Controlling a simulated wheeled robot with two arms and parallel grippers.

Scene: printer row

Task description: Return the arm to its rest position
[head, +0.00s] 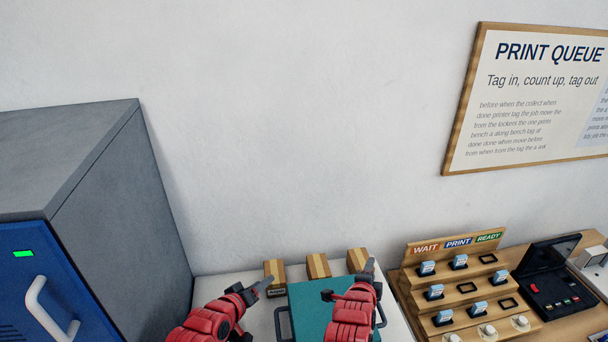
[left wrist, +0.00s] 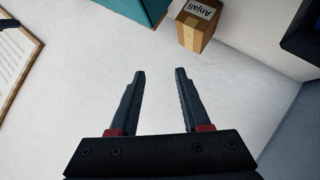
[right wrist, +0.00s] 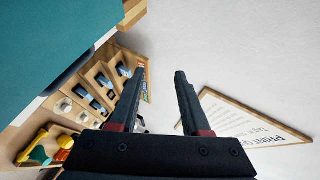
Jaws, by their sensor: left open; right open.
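My left gripper (head: 262,284) is low in the head view, in front of a small cardboard box labelled Anjali (head: 275,279). In the left wrist view its two fingers (left wrist: 160,72) are apart with nothing but white wall between them. The labelled box (left wrist: 198,24) is beyond the fingertips there. My right gripper (head: 368,268) is over the right side of the teal box (head: 312,300). In the right wrist view its fingers (right wrist: 160,72) are apart and empty. My red arms hide parts of the teal box and the white surface.
A grey cabinet with a blue door (head: 50,270) stands at the left. Two more cardboard boxes (head: 318,266) are behind the teal box. A wooden tag rack (head: 460,290) and a black device (head: 556,289) are at the right. The wall space above is clear, apart from the PRINT QUEUE board (head: 530,100).

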